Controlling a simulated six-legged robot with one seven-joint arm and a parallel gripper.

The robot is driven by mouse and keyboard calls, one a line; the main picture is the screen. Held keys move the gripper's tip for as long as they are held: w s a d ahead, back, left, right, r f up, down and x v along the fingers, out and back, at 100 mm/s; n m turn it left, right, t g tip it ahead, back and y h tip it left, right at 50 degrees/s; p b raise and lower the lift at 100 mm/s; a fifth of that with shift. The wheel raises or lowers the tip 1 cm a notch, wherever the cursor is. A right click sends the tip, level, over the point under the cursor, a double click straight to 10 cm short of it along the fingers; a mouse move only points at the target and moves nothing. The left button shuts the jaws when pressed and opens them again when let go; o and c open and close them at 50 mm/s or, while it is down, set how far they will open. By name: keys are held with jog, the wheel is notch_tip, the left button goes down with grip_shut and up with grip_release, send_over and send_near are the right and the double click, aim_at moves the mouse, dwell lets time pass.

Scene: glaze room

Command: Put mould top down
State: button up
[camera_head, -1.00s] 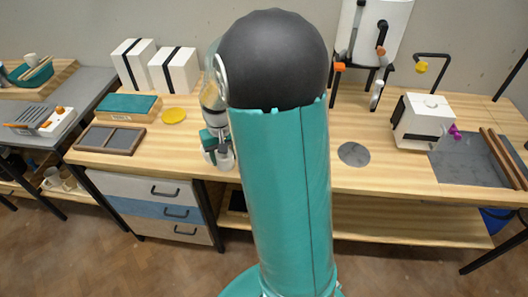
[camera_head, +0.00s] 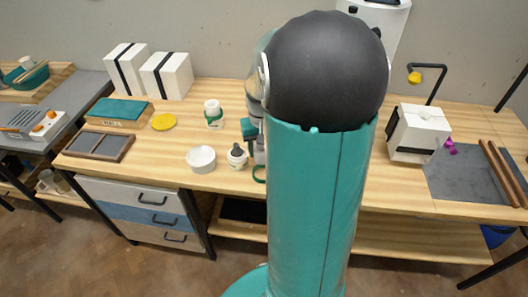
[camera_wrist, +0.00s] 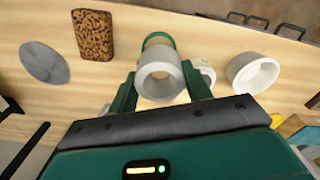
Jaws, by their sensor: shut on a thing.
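The mould top appears to be the white, thick-walled hollow piece (camera_wrist: 159,82) in the wrist view. My gripper (camera_wrist: 158,72) is shut on it, with a green finger on each side and its round opening facing the camera. A round piece with a green rim (camera_wrist: 157,40) shows just beyond it; I cannot tell whether the two touch. In the head view my gripper (camera_head: 251,135) is over the front part of the wooden bench (camera_head: 170,168), partly behind my arm. The held piece is mostly hidden there. A green-rimmed piece (camera_head: 259,175) shows below the gripper.
A white bowl (camera_head: 201,159) and a small white pot (camera_head: 237,160) stand left of the gripper. A white bottle with a green band (camera_head: 213,113) stands behind them. The wrist view shows a grey disc (camera_wrist: 45,62) and a speckled brown block (camera_wrist: 93,35). The bench's front edge is close.

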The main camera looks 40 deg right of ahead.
jog(key=w+d+f, duration=0.1)
jog(key=d+f, duration=0.1)
jog(key=w+d+f, duration=0.2)
jog(key=f, duration=0.1)
jog(key=w+d+f, duration=0.2)
jog(key=shift+w+d+f, duration=0.1)
jog(key=shift+f, duration=1.65)
jog(key=shift+f, duration=0.15)
jog(key=o, duration=1)
